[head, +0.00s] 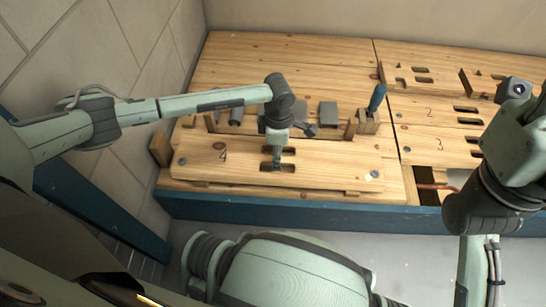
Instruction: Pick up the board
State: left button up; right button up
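A pale wooden board (325,170) marked with a 4 lies flat at the front left of the wooden bench. It has two dark slots near its middle, a knot and a round grey spot near each end. My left gripper (277,165) points down over the board, right at the slots. Its fingers look narrow and close together; whether they grip the bar between the slots cannot be made out. Other boards marked 2 (440,111) and 3 (450,144) lie at the right. My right arm covers the right edge, and its fingertips do not show.
A blue-handled tool (377,98) stands in a wooden block behind the board's right end. Grey fittings (328,113) sit behind the board. A copper pipe (433,186) shows in an opening at the right. A tiled wall closes the left side.

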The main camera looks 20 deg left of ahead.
pick_arm(q)
jog(key=shift+f, duration=0.6)
jog(key=shift+d+r, duration=0.1)
grip_shut()
